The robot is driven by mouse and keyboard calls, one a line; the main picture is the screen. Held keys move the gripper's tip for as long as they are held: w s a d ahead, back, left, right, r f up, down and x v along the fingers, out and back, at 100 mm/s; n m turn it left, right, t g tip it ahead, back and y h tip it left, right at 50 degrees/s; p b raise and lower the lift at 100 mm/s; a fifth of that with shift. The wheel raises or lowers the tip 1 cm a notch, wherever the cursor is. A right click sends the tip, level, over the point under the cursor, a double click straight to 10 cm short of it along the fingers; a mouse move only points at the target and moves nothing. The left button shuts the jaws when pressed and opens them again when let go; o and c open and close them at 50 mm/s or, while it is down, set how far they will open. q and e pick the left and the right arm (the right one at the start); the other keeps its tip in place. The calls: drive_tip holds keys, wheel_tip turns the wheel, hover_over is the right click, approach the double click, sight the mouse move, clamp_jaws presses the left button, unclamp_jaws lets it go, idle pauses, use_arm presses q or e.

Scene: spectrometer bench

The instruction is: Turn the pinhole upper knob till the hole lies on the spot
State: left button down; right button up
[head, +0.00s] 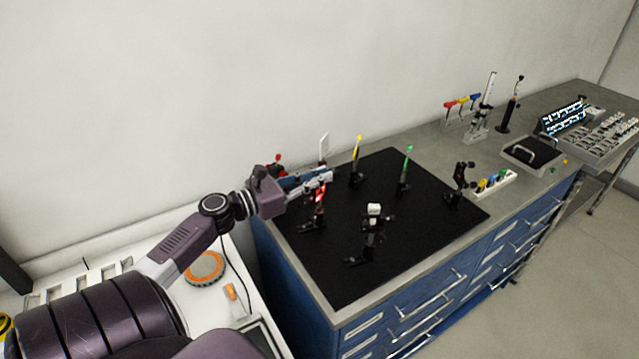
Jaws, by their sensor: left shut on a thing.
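My left gripper (322,178) reaches in from the left over the near-left part of the black breadboard. It is shut at the top of a small dark mount with a red patch (319,194), which I take to be the pinhole mount. The upper knob is hidden between the fingers. The hole and the light spot are too small to make out. My right gripper is out of view.
The black breadboard (420,235) also carries a yellow-topped post (356,163), a green-topped post (404,172), a white-topped mount (374,212) and a dark mount (459,186). A white panel (323,147) stands behind the gripper. The board's front-right area is clear.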

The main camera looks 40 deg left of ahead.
use_arm(q)
drive_tip(key=m+g+h+b, duration=0.2)
drive_tip(key=h+b, duration=0.1)
drive_tip(key=b, duration=0.1)
drive_tip(key=m+g+h+b, duration=0.2)
drive_tip(key=m+h+b, duration=0.1)
drive_tip(key=h+b, duration=0.1)
drive_tip(key=shift+w+a, duration=0.1)
drive_tip(key=shift+r+m+g+h+b, duration=0.15)
drive_tip(key=shift+m+g+h+b, duration=1.6)
drive_tip(key=shift+g+b, duration=0.5)
drive_tip(key=c, duration=1.9)
unclamp_jaws()
drive_tip(key=shift+c, duration=0.2)
drive_tip(key=v, duration=0.7)
drive_tip(key=shift+s, duration=0.3)
drive_tip(key=shift+a, duration=0.1)
